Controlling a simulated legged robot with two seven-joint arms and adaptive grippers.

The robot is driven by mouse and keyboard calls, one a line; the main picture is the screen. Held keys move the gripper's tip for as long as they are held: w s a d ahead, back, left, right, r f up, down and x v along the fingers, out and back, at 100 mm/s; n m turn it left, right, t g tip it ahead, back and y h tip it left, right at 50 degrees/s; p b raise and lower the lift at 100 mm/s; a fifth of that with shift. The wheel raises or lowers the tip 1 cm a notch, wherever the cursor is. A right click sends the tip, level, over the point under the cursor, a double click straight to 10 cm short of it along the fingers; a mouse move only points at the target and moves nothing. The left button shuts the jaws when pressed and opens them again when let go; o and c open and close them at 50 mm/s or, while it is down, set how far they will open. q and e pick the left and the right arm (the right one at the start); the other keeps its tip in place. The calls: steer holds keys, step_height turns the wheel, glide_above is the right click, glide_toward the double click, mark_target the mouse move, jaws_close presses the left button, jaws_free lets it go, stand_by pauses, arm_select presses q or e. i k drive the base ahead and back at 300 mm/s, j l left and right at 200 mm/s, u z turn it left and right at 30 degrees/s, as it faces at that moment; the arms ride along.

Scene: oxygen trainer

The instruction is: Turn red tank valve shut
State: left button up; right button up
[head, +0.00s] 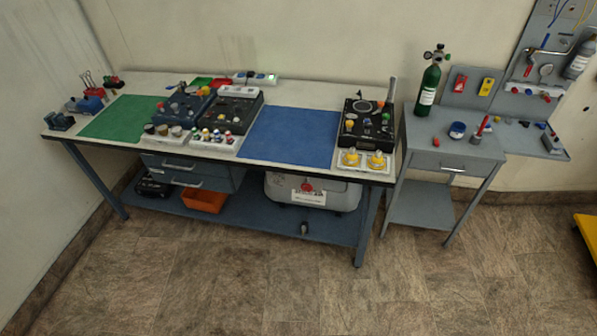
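A green tank (428,88) with a white label stands upright on the small grey side table, right of the long workbench. A dark valve and gauge assembly (437,55) sits on its top; it is too small to tell its setting, and I cannot make out a red handle on it. A red knob-like part (308,187) shows on the front of a pale grey case (345,195) on the shelf under the workbench. I cannot tell whether it is a valve. Neither of my grippers is in view.
The long workbench (218,165) carries black control boxes, a green mat (118,117) and a blue mat (289,135). The side table (430,132) also holds a blue round container (457,130) and a red-handled tool. A tool board hangs behind it. The front floor is clear.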

mark_target(308, 185)
steer(key=i+j+z, duration=0.15)
steer(key=j, duration=0.2)
steer(key=i+j+z, duration=0.15)
steer(key=j, duration=0.2)
steer(key=i+j+z, duration=0.15)
steer(key=i+j, duration=0.1)
steer(key=j, duration=0.1)
